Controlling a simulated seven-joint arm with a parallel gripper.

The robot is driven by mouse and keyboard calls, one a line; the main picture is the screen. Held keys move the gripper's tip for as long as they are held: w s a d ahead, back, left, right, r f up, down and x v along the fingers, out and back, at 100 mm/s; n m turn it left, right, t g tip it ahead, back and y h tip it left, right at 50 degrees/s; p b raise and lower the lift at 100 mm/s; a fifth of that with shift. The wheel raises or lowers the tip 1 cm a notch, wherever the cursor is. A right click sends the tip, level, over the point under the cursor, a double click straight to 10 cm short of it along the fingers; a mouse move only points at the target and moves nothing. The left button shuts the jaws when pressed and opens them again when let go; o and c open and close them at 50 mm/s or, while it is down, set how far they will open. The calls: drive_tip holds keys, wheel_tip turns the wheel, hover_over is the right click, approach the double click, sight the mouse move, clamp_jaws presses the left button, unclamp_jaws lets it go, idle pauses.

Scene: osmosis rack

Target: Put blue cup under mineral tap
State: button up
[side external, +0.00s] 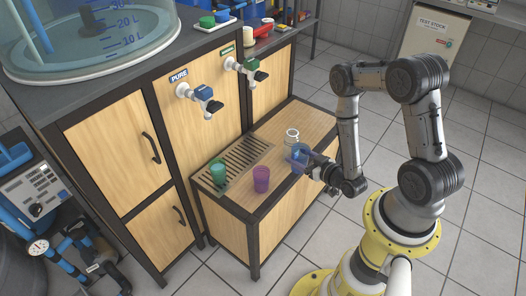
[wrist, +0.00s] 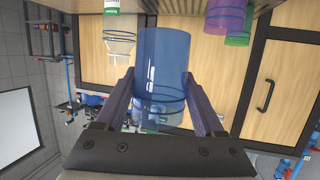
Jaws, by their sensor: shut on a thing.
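The translucent blue cup (side external: 298,153) is between the fingers of my gripper (side external: 306,162), over the right part of the low wooden bench. The wrist view shows the blue cup (wrist: 161,75) held between both fingers of my gripper (wrist: 160,95). I cannot tell whether its base touches the bench.
A purple cup (side external: 261,179) stands on the bench to the left. A green cup (side external: 218,170) is on the slotted drip grate (side external: 240,155). The grate below the green-handled tap looks clear.

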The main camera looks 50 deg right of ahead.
drive_tip(key=w+d+r, duration=0.2)
drive_tip(key=w, duration=1)
drive_tip(key=w+d+f, duration=0.1)
drive_tip(key=w+f, duration=0.2)
drive_tip(key=w, duration=0.1)
drive_tip(key=w+d+f, duration=0.2)
drive_tip(key=w+f, duration=0.1)
drive_tip(key=w, duration=0.1)
drive_tip(key=w+d+f, duration=0.1)
drive_tip(key=w+f, duration=0.3)
drive_tip(key=w, duration=0.1)
drive_tip(key=shift+d+f, duration=0.1)
drive_tip(key=shift+d, duration=0.05)
drive_tip(key=shift+f, duration=1.5)
drive_tip(key=shift+f, duration=0.15)
drive_tip(key=o, duration=1.2)
drive_tip(key=shift+c, duration=0.2)
